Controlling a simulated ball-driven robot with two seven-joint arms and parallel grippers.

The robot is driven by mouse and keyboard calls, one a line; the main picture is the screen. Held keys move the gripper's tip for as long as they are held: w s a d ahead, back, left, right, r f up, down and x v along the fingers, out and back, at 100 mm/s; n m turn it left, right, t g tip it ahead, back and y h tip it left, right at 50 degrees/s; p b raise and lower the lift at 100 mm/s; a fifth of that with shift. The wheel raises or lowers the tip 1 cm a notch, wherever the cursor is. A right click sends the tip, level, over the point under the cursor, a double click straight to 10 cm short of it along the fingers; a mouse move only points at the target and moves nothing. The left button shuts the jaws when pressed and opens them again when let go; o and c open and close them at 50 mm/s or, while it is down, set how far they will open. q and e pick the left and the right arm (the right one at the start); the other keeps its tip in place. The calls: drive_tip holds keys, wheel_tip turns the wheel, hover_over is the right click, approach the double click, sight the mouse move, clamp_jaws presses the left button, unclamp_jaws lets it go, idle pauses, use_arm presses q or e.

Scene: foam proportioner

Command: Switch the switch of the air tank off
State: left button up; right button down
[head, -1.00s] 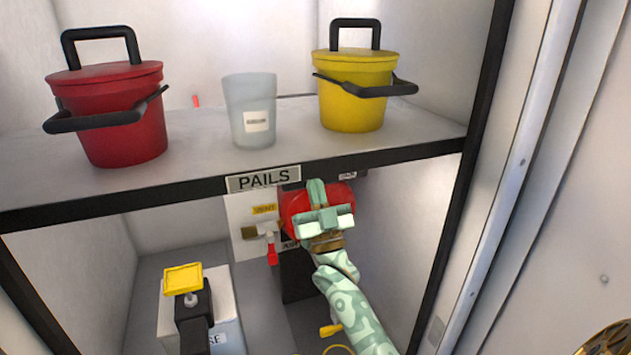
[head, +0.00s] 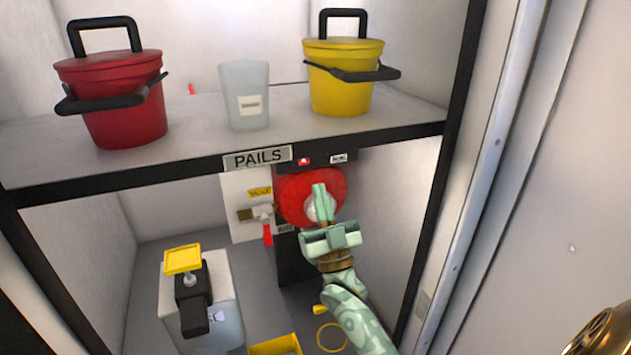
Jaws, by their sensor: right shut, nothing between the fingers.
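A red round body (head: 296,188), which looks like the air tank, sits under the shelf on a dark stand. A small red switch-like piece (head: 304,161) with a white mark is on the dark panel just above it, beside a small label (head: 339,158). My right gripper (head: 320,190) is shut and empty, its fingers pointing up in front of the red body. A pale round part shows behind the fingers and is partly covered by them. I cannot tell whether the fingers touch it, or how the switch is set. My left gripper is not in view.
The shelf edge (head: 120,183) with its PAILS sign (head: 257,158) runs above. On it stand a red pail (head: 115,100), a beaker (head: 246,95) and a yellow pail (head: 342,80). A red-handled valve (head: 267,233) is left of the red body. A yellow-capped container (head: 222,295) stands lower left.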

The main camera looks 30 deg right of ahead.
drive_tip(key=shift+s+a+f, duration=0.25)
drive_tip(key=shift+s+f, duration=0.4)
drive_tip(key=shift+s, duration=0.3)
drive_tip(key=shift+s+a+f, duration=0.2)
drive_tip(key=shift+s+f, duration=0.4)
drive_tip(key=shift+s, duration=0.3)
